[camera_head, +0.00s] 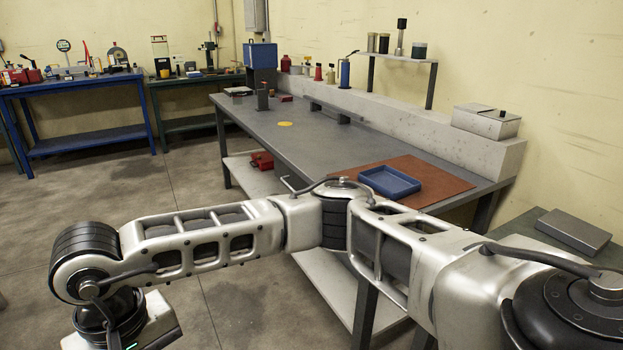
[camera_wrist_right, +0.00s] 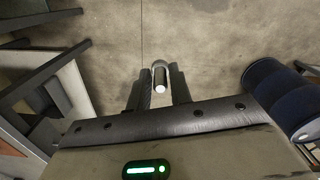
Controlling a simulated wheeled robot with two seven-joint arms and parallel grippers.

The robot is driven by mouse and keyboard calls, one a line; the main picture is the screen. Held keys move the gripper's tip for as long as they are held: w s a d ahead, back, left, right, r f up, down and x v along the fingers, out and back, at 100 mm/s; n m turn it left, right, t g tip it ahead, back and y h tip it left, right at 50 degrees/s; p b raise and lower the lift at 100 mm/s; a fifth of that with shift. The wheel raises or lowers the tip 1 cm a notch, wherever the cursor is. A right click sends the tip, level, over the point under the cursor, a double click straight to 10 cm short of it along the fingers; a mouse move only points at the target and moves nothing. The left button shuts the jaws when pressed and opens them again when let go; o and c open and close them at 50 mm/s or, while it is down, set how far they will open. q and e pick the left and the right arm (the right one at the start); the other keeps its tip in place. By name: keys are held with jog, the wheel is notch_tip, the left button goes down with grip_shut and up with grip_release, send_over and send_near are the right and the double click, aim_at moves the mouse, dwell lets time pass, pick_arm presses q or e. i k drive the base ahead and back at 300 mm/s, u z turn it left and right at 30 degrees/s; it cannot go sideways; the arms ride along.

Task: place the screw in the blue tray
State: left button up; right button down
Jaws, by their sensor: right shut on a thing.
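The blue tray (camera_head: 389,182) lies on a brown mat at the near right end of the grey workbench in the head view, and looks empty. My right gripper (camera_wrist_right: 160,82) is shut on a small shiny metal cylinder, the screw (camera_wrist_right: 160,76), in the right wrist view. One end of it faces the camera, and its far part is hard to make out. Bare floor shows behind it. In the head view my right arm crosses in front of the bench and its gripper is out of frame. My left gripper is in neither view.
The brown mat (camera_head: 440,181) has bare room right of the tray. The grey workbench (camera_head: 310,142) is mostly clear in the middle, with a yellow disc (camera_head: 285,124) on it. A concrete ledge (camera_head: 430,129) runs along its back. A grey box (camera_head: 573,231) sits on a side table.

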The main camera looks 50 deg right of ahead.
aim_at(380, 180)
jog(key=i, duration=0.3)
jog(key=z, duration=1.6)
jog(key=i, duration=1.65)
